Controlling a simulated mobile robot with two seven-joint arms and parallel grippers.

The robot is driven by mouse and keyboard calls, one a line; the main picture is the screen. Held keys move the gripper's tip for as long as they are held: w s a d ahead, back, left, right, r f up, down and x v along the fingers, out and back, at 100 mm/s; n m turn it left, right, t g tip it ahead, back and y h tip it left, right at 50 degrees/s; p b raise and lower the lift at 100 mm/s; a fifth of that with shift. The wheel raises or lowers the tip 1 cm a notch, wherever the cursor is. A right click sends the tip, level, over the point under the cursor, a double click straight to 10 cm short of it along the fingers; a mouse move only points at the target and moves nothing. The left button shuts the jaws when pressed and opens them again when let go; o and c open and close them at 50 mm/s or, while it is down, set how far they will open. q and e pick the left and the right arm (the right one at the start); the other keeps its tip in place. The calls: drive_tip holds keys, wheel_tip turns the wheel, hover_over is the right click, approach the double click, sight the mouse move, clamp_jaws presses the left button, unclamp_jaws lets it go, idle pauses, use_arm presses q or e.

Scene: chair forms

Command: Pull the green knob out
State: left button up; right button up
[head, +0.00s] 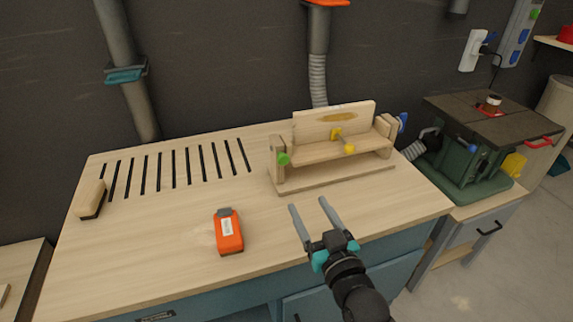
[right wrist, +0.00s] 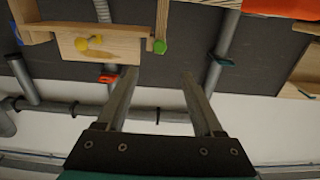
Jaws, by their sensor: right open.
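The green knob (head: 283,159) is on the left end of a wooden jig (head: 330,181) that stands on the workbench. In the right wrist view the green knob (right wrist: 160,47) shows at the end of a wooden post, above and between the fingers in the picture. My right gripper (head: 309,209) is open and empty, in front of the jig and below the knob in the head view. Its two fingers also show apart in the right wrist view (right wrist: 158,82). The gripper does not touch the knob. My left gripper is not in view.
The jig also has yellow knobs (head: 349,149) and a blue knob (head: 403,120). An orange device (head: 229,232) lies on the bench (head: 160,240) left of my gripper. A brush (head: 90,199) lies by slots at the left. A green machine (head: 465,160) stands at the right.

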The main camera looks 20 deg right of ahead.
sight(284, 161)
drive_tip(key=w, duration=0.5)
drive_tip(key=w+b, duration=0.1)
drive_tip(key=w, duration=0.4)
drive_tip(key=w+b, duration=0.1)
drive_tip(key=w, duration=0.4)
drive_tip(key=shift+w+a, duration=0.15)
drive_tip(key=shift+a, duration=0.1)
clamp_jaws()
idle(1.1)
